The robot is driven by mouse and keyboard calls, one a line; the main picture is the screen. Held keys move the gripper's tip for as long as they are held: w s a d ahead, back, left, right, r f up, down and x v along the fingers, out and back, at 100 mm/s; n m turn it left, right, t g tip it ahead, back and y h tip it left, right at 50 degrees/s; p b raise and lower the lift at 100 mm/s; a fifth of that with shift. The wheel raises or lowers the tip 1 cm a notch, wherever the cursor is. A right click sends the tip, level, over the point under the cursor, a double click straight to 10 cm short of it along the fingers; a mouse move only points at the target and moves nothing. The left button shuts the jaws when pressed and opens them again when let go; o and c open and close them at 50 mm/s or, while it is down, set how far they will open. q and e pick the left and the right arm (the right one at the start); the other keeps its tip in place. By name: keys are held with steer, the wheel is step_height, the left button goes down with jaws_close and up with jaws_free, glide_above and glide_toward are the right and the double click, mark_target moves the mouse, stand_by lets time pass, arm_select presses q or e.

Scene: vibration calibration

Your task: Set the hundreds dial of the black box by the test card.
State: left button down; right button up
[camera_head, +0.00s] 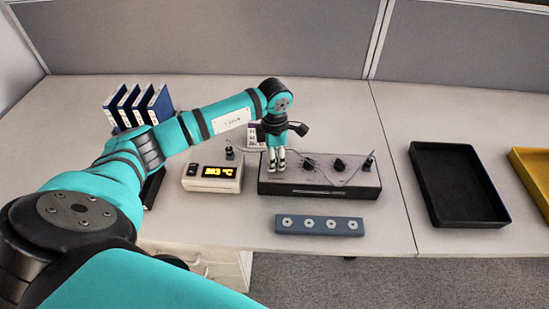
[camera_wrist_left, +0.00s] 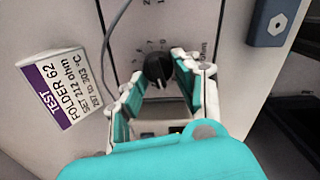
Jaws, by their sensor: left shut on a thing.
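The black box (camera_head: 330,185) stands on the table, with two dark knobs (camera_head: 308,163) (camera_head: 338,163) showing on its top. My left gripper (camera_head: 276,168) points down over the box's left end, its fingers shut around the leftmost knob. In the left wrist view, this black hundreds dial (camera_wrist_left: 157,67) sits between the fingertips (camera_wrist_left: 158,72), with small numerals around it; its exact setting is hard to read. The white and purple test card (camera_wrist_left: 60,88) reads "FOLDER 62", "SET 212 ohm" and "287 to 303 °C". In the head view, the card (camera_head: 252,133) stands behind the gripper, partly hidden.
A white meter (camera_head: 212,184) with an orange °C display stands left of the box. A blue-grey block (camera_head: 319,226) with several round sockets lies in front. A black tray (camera_head: 419,180) and a yellow tray (camera_head: 525,178) are at right. Blue binders (camera_head: 138,105) stand at back left. Wires cross the box.

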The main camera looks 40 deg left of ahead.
arm_select(q)
steer(key=shift+w+a+f+m+b, duration=0.1)
steer(key=shift+m+b, duration=0.9)
steer(key=shift+m, duration=0.1)
steer(key=shift+w+m+b, duration=0.1)
steer(key=shift+m+b, duration=1)
steer(key=shift+m, duration=0.5)
steer(key=c, duration=1)
jaws_free()
steer(key=shift+c, duration=0.2)
steer(key=shift+r, duration=0.2)
step_height(320, 180, up, 12)
